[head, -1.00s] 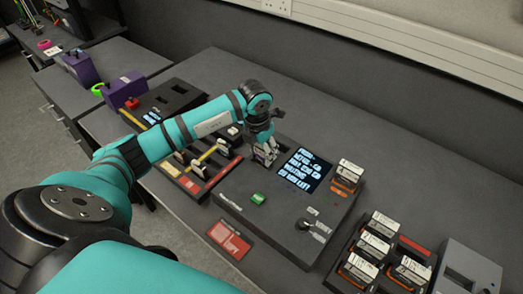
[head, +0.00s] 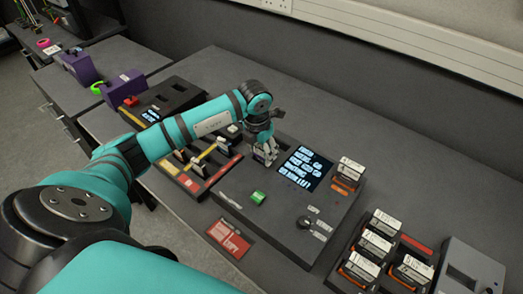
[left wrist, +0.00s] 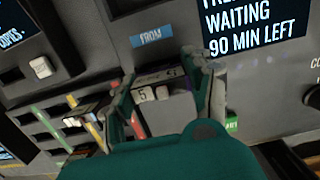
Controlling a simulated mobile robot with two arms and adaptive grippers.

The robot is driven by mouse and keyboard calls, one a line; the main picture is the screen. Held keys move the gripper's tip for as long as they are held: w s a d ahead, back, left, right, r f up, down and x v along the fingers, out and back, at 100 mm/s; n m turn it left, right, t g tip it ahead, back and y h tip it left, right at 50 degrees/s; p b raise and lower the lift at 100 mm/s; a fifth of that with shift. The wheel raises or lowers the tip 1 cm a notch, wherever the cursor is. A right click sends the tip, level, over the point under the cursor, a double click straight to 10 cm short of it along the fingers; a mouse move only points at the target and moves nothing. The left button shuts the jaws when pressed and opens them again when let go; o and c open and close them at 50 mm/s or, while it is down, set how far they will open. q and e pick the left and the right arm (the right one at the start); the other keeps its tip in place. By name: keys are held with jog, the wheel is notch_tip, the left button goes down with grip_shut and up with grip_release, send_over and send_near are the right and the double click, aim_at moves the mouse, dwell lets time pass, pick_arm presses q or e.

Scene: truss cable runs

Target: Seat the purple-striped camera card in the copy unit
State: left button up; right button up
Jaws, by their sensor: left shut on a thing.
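The copy unit (head: 232,198) is a grey box with a lit screen (head: 304,169), a green button and a knob. My left gripper (head: 264,153) is over its back left part, beside the screen. In the left wrist view, the gripper (left wrist: 168,95) is shut on a small dark card (left wrist: 165,108) with white tags, one reading 5. The card is at the blue FROM label (left wrist: 151,37). My right gripper is out of view.
A card (head: 348,174) stands upright at the unit's right. A rack (head: 391,237) at the front right holds several orange-and-white cards. A striped tray (head: 190,166) with cards lies left of the unit. A red card (head: 229,238) lies at its front. The table behind is clear.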

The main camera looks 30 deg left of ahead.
pick_arm(q)
jog(key=shift+f, duration=0.15)
jog(key=o, duration=1.2)
jog(key=shift+o, duration=0.6)
jog(key=shift+o, duration=1.3)
jog(key=shift+r+p, duration=0.5)
jog(key=shift+r, duration=0.35)
jog(key=shift+r+p, duration=1.85)
jog(key=shift+r, duration=1.1)
